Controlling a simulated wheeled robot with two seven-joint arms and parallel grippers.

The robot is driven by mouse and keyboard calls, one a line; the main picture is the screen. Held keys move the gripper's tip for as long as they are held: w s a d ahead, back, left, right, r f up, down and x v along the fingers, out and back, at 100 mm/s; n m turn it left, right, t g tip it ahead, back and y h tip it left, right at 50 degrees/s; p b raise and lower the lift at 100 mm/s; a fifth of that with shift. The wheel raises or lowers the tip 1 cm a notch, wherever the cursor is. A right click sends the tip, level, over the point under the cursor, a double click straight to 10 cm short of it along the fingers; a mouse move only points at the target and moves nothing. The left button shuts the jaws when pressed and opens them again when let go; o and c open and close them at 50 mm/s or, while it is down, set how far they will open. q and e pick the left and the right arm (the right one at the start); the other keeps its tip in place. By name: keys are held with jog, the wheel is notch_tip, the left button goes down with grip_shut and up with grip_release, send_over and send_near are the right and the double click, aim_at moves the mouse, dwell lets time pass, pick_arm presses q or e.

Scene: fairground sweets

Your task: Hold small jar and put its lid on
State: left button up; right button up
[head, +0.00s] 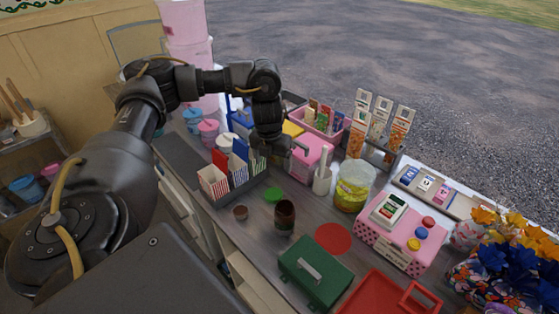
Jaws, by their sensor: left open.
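A small dark brown jar (285,217) stands upright on the grey counter, and no lid shows on its top. A flat green disc (274,194), which looks like a lid, lies on the counter just behind the jar. A small brown round piece (240,212) lies left of the jar; I cannot tell what it is. My left gripper (272,161) points down above and behind the green disc, apart from it and the jar. It is open, and I see nothing held in it. My right gripper is not in view.
Striped bags in a dark holder (236,190) stand left of the left gripper. A pink box (313,155), a white cup (322,181) and a yellow jar (353,187) stand to the right. A red disc (333,238) and green box (315,270) lie nearer the front.

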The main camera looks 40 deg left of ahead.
pick_arm(q)
jog(key=f+b, duration=0.3)
jog(key=shift+s+a+f, duration=0.1)
jog(key=shift+s+f, duration=0.15)
jog(key=shift+f, duration=0.05)
jog(key=shift+s, duration=0.1)
jog(key=b, duration=0.2)
send_over(273, 195)
notch_tip(273, 195, down, 5)
jog(key=shift+a+f, duration=0.1)
jog(key=shift+f, duration=0.1)
jog(key=shift+f, duration=0.15)
